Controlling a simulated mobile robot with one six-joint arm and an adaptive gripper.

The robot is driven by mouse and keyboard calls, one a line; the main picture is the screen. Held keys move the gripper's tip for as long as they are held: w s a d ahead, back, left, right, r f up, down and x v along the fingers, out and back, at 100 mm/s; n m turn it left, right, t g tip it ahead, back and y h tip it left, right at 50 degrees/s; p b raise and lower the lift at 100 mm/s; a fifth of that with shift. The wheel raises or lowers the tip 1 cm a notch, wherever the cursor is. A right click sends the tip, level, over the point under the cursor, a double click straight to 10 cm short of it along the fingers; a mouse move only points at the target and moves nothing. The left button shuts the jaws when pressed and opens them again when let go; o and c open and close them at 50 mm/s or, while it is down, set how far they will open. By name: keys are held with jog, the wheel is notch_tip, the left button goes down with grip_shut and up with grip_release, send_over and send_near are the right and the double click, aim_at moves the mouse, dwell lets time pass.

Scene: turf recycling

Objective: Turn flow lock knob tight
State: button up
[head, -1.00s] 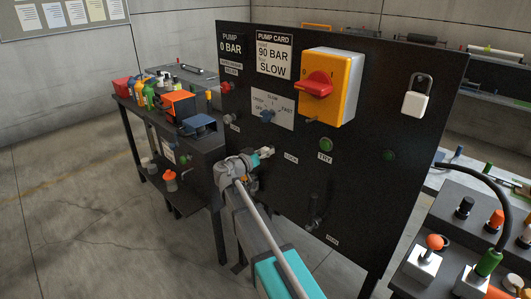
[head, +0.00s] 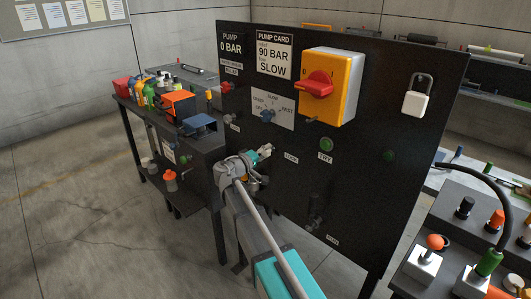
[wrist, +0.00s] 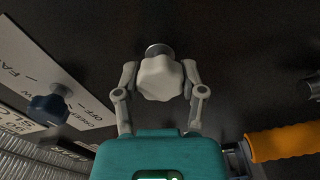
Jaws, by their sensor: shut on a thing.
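The flow lock knob is a pale grey lobed knob (wrist: 160,78) on the dark panel, in the upper middle of the wrist view. My gripper (wrist: 158,80) has one finger on each side of it and is shut on it. In the head view my gripper (head: 265,151) is at the panel, just left of the LOCK label (head: 291,158). The knob is hard to make out there behind my gripper and wrist.
The blue speed selector (head: 267,115) sits above my gripper, with the red rotary switch (head: 319,84) on its yellow box at upper right. An orange cylinder (wrist: 287,142) is close at lower right in the wrist view. A bench with bottles stands left.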

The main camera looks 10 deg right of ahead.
jog(key=n, duration=0.4)
jog(key=shift+w+n, duration=0.1)
jog(key=shift+n, duration=0.2)
jog(key=n, duration=0.4)
dwell(0.3)
jog(key=o, duration=1.2)
jog(key=shift+c, duration=0.2)
jog(key=shift+a, duration=0.1)
jog(key=v, duration=1.2)
